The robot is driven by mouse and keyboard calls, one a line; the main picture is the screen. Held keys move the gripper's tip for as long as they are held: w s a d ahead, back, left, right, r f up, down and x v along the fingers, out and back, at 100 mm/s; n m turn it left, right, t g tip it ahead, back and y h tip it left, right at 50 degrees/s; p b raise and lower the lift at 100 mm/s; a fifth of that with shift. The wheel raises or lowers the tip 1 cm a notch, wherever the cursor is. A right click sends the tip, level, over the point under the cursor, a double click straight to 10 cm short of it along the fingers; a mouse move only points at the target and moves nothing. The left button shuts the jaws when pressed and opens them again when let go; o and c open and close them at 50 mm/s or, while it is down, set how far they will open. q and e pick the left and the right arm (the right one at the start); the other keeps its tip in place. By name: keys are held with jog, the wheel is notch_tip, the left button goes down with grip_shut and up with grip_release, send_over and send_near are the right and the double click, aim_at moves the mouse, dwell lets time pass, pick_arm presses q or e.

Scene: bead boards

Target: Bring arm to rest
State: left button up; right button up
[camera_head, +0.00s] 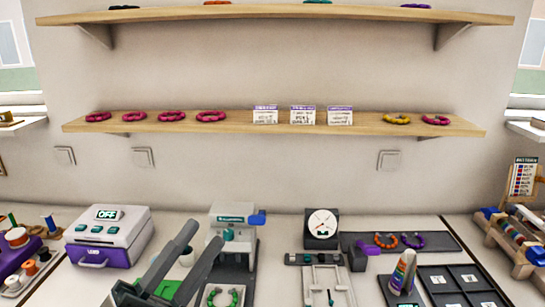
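My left gripper (205,232) reaches up from the bottom edge, left of the middle, over the worktop. Its two long grey fingers stand apart with a gap between them, and I see nothing held. The fingertips show in front of a grey and white press-like machine (232,214). A green beaded ring (236,297) lies just right of the gripper at the bottom edge. My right gripper is not in view.
A white box marked OFF (104,240) stands left of the gripper. A dial scale (322,228), a dark tray (452,243) with orange and purple rings, a bottle (402,272) and a wooden rack (500,243) stand right. Two wall shelves (230,127) hold rings and cards.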

pick_arm(q)
jog(key=w+a+f+n+t+y, duration=0.1)
jog(key=w+a+f+n+y, duration=0.1)
jog(key=a+f+n+y, duration=0.35)
jog(key=w+a+f+n+t+y, duration=0.1)
jog(key=w+a+f+n+y, duration=0.2)
jog(key=f+n+y, duration=0.45)
jog(key=s+a+f+n+g+y, duration=0.2)
jog(key=f+n+g, duration=0.1)
jog(key=f, duration=0.4)
jog(key=s+a+f+n+g+y, duration=0.2)
jog(key=f+n+g, duration=0.1)
jog(key=f, duration=0.4)
jog(key=s+d+f+n+g, duration=0.25)
jog(key=s+f+g, duration=0.85)
jog(key=s+f, duration=1)
notch_tip(320, 180, down, 25)
jog(key=s+a+f+g, duration=0.1)
jog(key=s+f, duration=1.4)
jog(key=f, duration=0.3)
jog(key=shift+a+f+h, duration=0.2)
jog(key=shift+a+h, duration=0.1)
